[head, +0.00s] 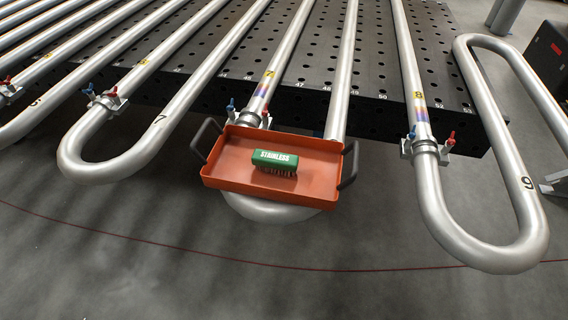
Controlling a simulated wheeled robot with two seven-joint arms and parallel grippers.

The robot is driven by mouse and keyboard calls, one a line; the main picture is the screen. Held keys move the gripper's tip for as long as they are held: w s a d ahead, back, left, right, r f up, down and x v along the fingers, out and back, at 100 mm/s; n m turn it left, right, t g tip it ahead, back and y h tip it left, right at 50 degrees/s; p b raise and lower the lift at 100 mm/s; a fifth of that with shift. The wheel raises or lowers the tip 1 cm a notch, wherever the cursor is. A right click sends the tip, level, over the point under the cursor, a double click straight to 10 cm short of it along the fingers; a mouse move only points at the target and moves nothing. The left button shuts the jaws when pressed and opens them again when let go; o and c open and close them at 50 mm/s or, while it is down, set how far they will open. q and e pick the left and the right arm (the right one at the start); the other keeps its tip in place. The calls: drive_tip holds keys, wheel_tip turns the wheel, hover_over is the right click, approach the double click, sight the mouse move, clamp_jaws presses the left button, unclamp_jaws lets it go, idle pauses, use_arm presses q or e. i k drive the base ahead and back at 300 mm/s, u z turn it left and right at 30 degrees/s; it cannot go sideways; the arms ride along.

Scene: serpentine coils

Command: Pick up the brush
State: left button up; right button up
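The brush (275,161) has a green block with white lettering "STAINLESS" and brownish bristles below. It lies bristles down in a shallow orange tray (225,179), near the tray's middle. The tray has a dark handle on its left and another on its right. Neither of my grippers shows in the head view, so I cannot see their state.
The tray sits over the bend of a silver pipe coil (268,210) at the front edge of a perforated black table (325,60). More pipe bends, such as the one marked 9 (500,258), jut out on both sides. Clamps (427,147) with red and blue knobs stand nearby. Grey floor (150,270) is clear in front.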

sight(267, 160)
drive_tip(key=z, duration=3.15)
drive_tip(key=k, duration=1.15)
drive_tip(key=u, duration=1.6)
